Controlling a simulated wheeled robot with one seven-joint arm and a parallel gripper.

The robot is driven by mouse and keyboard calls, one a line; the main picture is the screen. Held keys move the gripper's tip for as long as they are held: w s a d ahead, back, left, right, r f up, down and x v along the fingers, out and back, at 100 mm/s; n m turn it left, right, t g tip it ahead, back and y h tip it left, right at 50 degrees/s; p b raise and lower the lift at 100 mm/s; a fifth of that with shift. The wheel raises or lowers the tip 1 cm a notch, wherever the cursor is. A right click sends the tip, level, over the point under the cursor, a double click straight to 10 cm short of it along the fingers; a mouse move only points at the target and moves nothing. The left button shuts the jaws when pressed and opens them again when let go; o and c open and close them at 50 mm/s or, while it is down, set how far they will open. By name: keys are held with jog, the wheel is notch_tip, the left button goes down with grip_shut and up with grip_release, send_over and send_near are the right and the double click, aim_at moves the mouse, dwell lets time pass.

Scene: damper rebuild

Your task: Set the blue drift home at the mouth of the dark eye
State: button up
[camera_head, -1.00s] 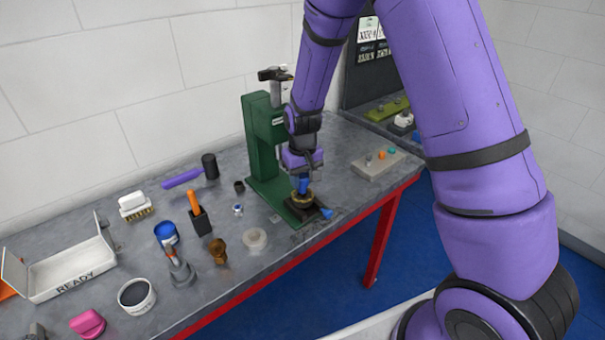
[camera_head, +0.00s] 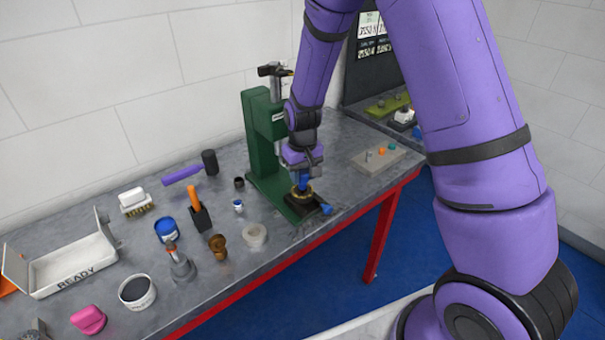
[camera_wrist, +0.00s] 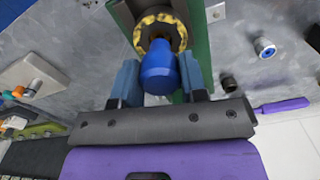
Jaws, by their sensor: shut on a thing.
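The blue drift (camera_wrist: 158,72) is between the two blue fingers of my gripper (camera_wrist: 158,82) in the wrist view. My gripper is shut on it. Beyond the drift is a yellow-and-black ring (camera_wrist: 147,22) around a dark opening, which I take for the eye; the drift overlaps its near edge and hides part of it. In the head view my gripper (camera_head: 302,172) is above the press base, with the drift (camera_head: 303,184) pointing down at the ring (camera_head: 295,193). I cannot tell whether the drift's tip touches or enters the eye.
The green press (camera_head: 258,140) stands close behind my gripper, its dark base (camera_head: 308,212) under the ring. A grey board (camera_head: 364,165) with small pegs lies to the right. Cups, a mallet (camera_head: 209,162) and a white READY tray (camera_head: 75,268) occupy the bench to the left.

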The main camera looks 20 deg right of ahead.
jog(key=shift+f, duration=0.8)
dwell(0.4)
dwell(1.9)
jog(key=o, duration=1)
notch_tip(320, 180, up, 11)
jog(key=shift+f, duration=0.1)
